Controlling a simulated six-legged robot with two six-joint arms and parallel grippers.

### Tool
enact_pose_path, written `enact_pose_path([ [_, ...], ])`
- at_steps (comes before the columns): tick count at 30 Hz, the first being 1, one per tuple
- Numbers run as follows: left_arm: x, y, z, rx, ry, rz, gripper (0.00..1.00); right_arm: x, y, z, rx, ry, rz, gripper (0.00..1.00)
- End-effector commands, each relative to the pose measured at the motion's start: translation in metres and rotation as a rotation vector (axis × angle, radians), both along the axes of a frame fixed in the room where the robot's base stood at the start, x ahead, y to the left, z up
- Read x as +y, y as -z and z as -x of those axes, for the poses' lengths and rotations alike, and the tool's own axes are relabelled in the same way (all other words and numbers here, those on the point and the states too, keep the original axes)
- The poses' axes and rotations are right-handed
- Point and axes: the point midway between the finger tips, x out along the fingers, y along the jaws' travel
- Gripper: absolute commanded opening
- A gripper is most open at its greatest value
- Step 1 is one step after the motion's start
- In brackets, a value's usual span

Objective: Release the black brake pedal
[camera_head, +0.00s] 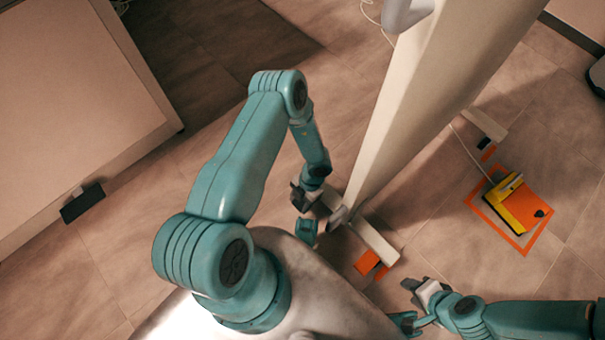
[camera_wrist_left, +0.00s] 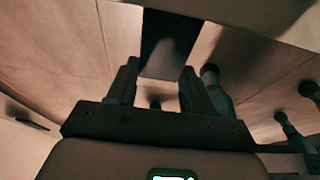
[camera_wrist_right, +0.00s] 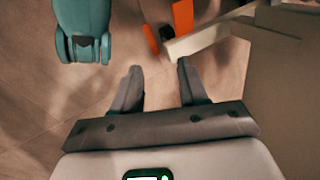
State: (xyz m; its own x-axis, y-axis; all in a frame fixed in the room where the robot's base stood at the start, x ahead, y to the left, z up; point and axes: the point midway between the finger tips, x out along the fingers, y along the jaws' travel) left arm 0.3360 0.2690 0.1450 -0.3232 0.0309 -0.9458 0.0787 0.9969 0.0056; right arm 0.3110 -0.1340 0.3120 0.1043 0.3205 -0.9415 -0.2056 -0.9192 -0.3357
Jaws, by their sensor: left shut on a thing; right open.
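The black brake pedal (camera_wrist_left: 165,45) shows as a dark bar between the fingers of my left gripper (camera_wrist_left: 158,80) in the left wrist view. My left gripper (camera_head: 306,200) is shut on it, low beside the pale foot bar (camera_head: 376,240) in the head view; the pedal is mostly hidden there. An orange pedal (camera_head: 371,263) sticks out from the near side of this bar; it also shows in the right wrist view (camera_wrist_right: 182,18). My right gripper (camera_head: 415,288) is open and empty, to the right of the orange pedal; its fingers (camera_wrist_right: 157,85) show apart in its wrist view.
A long pale panel (camera_head: 430,90) rises above the foot bar. A yellow and orange foot switch (camera_head: 520,205) with a cable lies inside an orange floor outline at right. A large pale panel (camera_head: 70,90) with a black block (camera_head: 82,202) stands at left. Floor between is clear.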

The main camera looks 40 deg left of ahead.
Motion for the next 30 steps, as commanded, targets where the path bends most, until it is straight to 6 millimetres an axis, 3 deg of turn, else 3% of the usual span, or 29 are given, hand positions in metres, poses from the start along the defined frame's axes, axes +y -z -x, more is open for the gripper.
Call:
enact_pose_path([
  [15,0.006,-0.008,-0.006,0.133,-0.001,-0.019,0.00,-0.003,0.019,-0.012,-0.042,0.007,0.008,0.43],
  [30,0.004,-0.012,-0.009,0.168,-0.001,-0.014,0.00,-0.003,0.021,-0.015,-0.051,0.008,0.010,0.43],
])
